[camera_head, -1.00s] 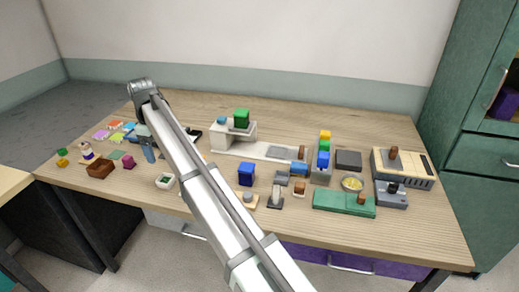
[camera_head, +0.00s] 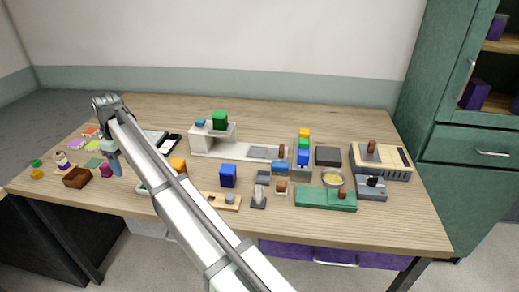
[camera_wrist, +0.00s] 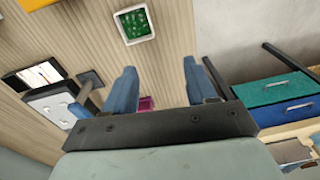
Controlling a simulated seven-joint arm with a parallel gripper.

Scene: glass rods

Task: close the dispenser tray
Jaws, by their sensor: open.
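Two things could be the dispenser; the frames do not settle which. One is a grey upright holder (camera_head: 302,172) with yellow, green and blue blocks stacked in it, and a blue block (camera_head: 280,167) low at its left. The other is a white stand (camera_head: 200,143) with a green cube on top and a long white base running right, with a grey slide (camera_head: 263,152) and brown knob (camera_head: 282,152). My gripper (camera_head: 118,171) is far left of both, pointing down over the table's left part. In the wrist view my gripper (camera_wrist: 160,75) is open and empty.
A white bowl with green contents (camera_wrist: 136,25) and a magenta cube (camera_wrist: 146,103) are near my gripper.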

